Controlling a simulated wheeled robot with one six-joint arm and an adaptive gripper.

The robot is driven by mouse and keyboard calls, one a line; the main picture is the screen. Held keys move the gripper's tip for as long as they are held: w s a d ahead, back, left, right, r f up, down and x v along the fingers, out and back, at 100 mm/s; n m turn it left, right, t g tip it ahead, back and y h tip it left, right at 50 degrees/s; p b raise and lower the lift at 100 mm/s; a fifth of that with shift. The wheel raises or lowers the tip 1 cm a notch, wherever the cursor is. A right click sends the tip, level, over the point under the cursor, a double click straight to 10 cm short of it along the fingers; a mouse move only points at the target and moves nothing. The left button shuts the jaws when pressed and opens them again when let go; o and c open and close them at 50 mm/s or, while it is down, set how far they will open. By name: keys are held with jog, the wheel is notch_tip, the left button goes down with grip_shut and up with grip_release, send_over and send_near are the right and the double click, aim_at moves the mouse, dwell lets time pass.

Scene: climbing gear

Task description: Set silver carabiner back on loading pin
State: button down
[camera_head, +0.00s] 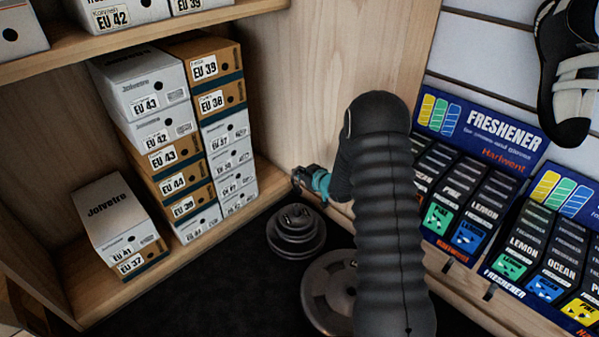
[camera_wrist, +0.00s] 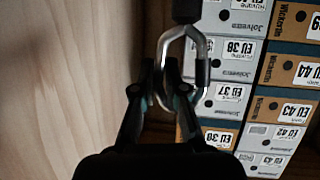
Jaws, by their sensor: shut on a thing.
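The silver carabiner (camera_wrist: 206,46) shows in the wrist view as a bright metal loop with a dark sleeve on its right side. My gripper (camera_wrist: 160,80) is shut on its lower left part. A dark block (camera_wrist: 187,10) is at the carabiner's top end; I cannot tell whether they are joined. In the head view my gripper (camera_head: 302,181) is low by the wooden wall, its teal part showing beside my dark arm. The carabiner is too small to make out there. A stack of grey round weights (camera_head: 297,232) stands on the floor below the gripper; a loading pin is not clearly visible.
Stacked shoe boxes (camera_head: 190,140) fill the shelf left of the gripper. A large grey disc (camera_head: 328,292) lies partly behind my arm. Freshener displays (camera_head: 500,135) line the right side, with a shoe (camera_head: 568,75) hanging above. Dark floor is clear at front left.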

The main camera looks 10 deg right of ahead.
aim_at(300, 189)
jog(key=shift+f+b, duration=1.55)
jog(key=shift+f, duration=1.3)
jog(key=shift+a+b, duration=0.15)
jog(key=shift+b, duration=0.2)
jog(key=shift+f+b, duration=0.5)
jog(key=shift+f, duration=0.15)
jog(key=c, duration=1.5)
grip_release()
jog(key=shift+s, duration=0.1)
